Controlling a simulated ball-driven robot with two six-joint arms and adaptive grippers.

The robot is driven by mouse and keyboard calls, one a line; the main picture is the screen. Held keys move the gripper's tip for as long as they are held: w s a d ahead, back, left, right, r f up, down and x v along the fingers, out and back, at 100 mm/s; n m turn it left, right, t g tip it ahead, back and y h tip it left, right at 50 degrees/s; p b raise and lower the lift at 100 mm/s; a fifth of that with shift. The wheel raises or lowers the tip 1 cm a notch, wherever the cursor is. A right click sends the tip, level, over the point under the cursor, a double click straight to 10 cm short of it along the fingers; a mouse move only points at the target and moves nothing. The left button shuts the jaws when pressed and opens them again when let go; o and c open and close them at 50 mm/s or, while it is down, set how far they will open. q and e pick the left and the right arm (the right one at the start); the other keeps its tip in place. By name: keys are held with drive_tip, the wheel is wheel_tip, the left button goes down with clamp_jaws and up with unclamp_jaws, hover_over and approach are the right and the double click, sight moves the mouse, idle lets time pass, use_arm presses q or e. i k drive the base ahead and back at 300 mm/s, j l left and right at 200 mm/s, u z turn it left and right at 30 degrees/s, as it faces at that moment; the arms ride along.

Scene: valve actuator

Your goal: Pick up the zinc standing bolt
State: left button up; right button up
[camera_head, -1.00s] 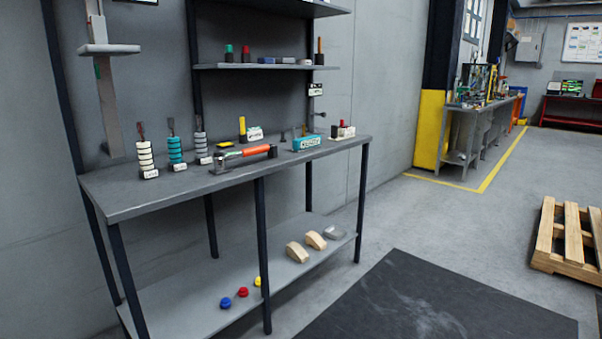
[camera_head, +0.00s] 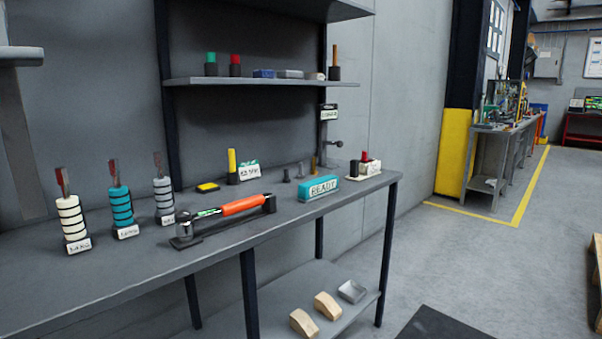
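Small standing bolts are at the back of the workbench top (camera_head: 130,275), left of and behind the teal "READY" block (camera_head: 324,187). One dark grey bolt (camera_head: 286,175) stands leftmost. Another greyish bolt (camera_head: 301,170) stands just right of it, and a brassy one (camera_head: 313,164) stands behind the block. They are too small to tell surely which is zinc. Neither of my grippers shows in the head view.
An orange-handled tool (camera_head: 242,206) lies across the bench front. Stacked ring posts stand at left: white (camera_head: 71,219), teal (camera_head: 121,209), grey (camera_head: 163,198). A yellow post (camera_head: 232,166) and a red-and-black holder (camera_head: 367,166) flank the bolts. A shelf (camera_head: 200,81) hangs above.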

sight(300, 174)
drive_tip(key=u, duration=0.3)
drive_tip(key=i+l+u, duration=0.25)
drive_tip(key=i+u, duration=0.2)
drive_tip(key=i+l+u, duration=0.3)
drive_tip(key=u, duration=0.15)
drive_tip(key=l, duration=0.1)
